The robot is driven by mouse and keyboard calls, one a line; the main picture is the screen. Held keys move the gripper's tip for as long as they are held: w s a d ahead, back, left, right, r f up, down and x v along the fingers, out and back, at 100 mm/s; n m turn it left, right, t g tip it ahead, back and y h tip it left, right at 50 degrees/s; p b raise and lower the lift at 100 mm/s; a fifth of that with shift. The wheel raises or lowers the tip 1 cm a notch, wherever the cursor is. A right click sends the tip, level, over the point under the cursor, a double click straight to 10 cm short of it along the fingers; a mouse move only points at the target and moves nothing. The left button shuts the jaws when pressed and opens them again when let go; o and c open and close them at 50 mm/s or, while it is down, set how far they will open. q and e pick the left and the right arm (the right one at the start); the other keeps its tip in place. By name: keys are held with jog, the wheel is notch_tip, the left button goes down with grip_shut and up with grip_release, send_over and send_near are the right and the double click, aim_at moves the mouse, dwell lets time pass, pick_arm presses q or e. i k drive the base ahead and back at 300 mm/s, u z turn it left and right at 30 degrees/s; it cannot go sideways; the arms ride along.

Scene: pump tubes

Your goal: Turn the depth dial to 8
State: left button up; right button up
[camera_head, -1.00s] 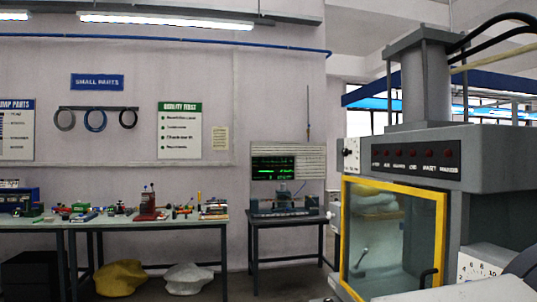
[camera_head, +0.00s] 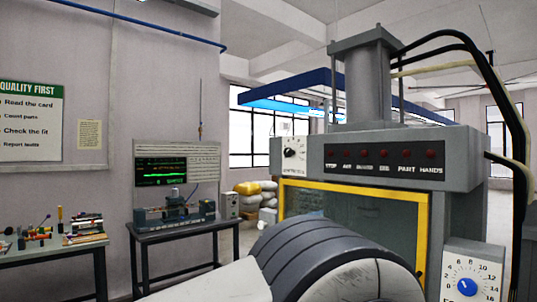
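A white dial plate (camera_head: 486,261) with numbers in an arc is on the front of the grey press at the lower right. A round blue knob (camera_head: 467,287) sits at its centre, near the bottom edge of the picture. The 8 is at the top of the arc. I cannot tell which number the knob points to. A smaller dial (camera_head: 290,153) with a dark knob is on the press's upper left corner. Neither gripper is in view. A large grey and white link of my arm fills the bottom middle and hides part of the press front.
The grey press (camera_head: 465,160) has a row of red buttons and a yellow-framed door (camera_head: 424,235). A bench with a machine (camera_head: 178,211) stands left, beside a table with small parts (camera_head: 50,247). Black hoses (camera_head: 513,110) hang at the right.

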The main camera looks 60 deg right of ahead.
aim_at(288, 152)
jog(key=z, duration=0.65)
jog(key=i, duration=1.25)
jog(key=z, duration=0.9)
